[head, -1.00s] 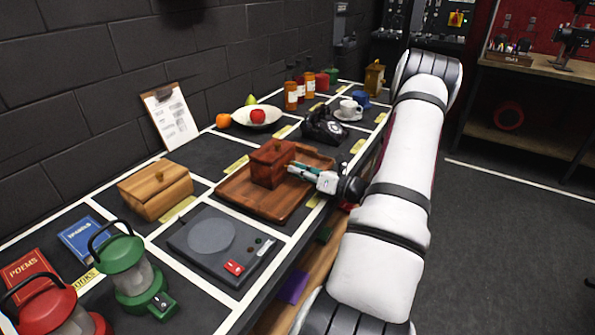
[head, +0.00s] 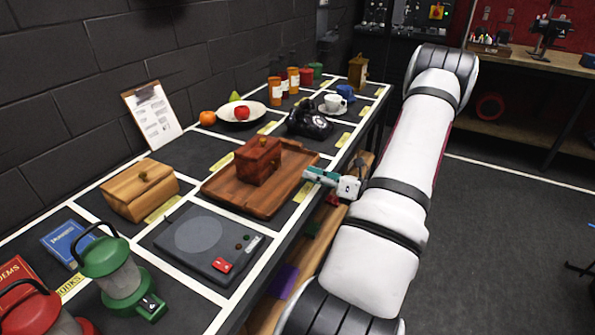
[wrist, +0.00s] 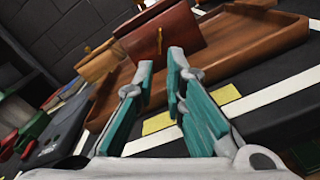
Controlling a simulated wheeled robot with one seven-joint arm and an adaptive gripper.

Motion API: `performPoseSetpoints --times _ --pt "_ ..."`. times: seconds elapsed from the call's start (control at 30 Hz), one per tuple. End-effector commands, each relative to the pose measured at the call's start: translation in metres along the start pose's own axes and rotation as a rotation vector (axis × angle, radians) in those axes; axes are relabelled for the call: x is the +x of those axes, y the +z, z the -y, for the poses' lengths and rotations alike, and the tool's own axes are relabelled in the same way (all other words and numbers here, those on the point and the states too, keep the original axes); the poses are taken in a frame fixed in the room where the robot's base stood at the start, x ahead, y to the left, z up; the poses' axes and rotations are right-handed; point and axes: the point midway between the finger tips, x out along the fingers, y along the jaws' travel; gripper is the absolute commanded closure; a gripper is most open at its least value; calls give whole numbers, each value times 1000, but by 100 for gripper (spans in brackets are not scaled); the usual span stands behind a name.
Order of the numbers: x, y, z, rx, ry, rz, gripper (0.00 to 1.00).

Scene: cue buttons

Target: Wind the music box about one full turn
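The music box (head: 257,162) is a reddish-brown wooden box standing upright on a brown wooden tray (head: 228,199). In the wrist view, the box (wrist: 180,32) shows a thin brass key (wrist: 159,41) upright on the side facing me. My gripper (head: 308,174) is by the tray's right edge, apart from the box. In the wrist view, my gripper's teal fingers (wrist: 162,66) are parted with an empty gap between them. The gap points toward the key, and the fingers do not touch it. The key is too small to make out in the head view.
A lighter wooden box (head: 139,190) and a grey device with a round plate (head: 205,244) stand nearer on the table. A black telephone (head: 309,123), a white cup (head: 335,102) and a fruit bowl (head: 241,114) stand farther back. Open floor lies right of my arm.

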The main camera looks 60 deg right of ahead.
Motion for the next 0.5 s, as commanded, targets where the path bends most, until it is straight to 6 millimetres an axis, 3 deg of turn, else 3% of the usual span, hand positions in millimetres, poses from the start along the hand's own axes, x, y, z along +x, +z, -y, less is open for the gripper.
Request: performPoseSetpoints --times 0.2,0.5 --pt "-20 0 0 0 0 1 88" --pt "-22 0 0 0 0 0 88"
